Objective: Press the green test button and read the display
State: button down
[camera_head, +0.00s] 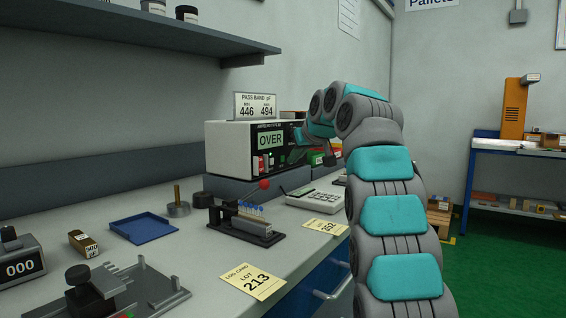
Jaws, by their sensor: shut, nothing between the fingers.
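The tester (229,152) is a pale box with a dark front, standing at the back of the bench. Its lit green display (270,140) reads "OVER". A pass band card (255,106) on top reads min 446, max 494. My gripper (300,153) is shut at the right part of the tester's front, small and dark beneath my teal and grey wrist. I cannot make out the green test button there, nor whether the fingertips touch it. A test fixture (247,222) with a red ball-ended lever (264,184) stands in front of the tester.
A calculator-like device (315,198), a blue tray (143,228) and a yellow lot card "213" (253,281) lie on the bench. A counter reading "000" (20,268) is at the left. A shelf (150,29) hangs above. Green floor (510,270) is open at right.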

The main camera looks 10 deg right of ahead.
dwell(0.3)
jog(key=shift+s+d+f+b, duration=0.1)
jog(key=shift+s+d+b, duration=1.1)
jog(key=shift+s+d, duration=0.6)
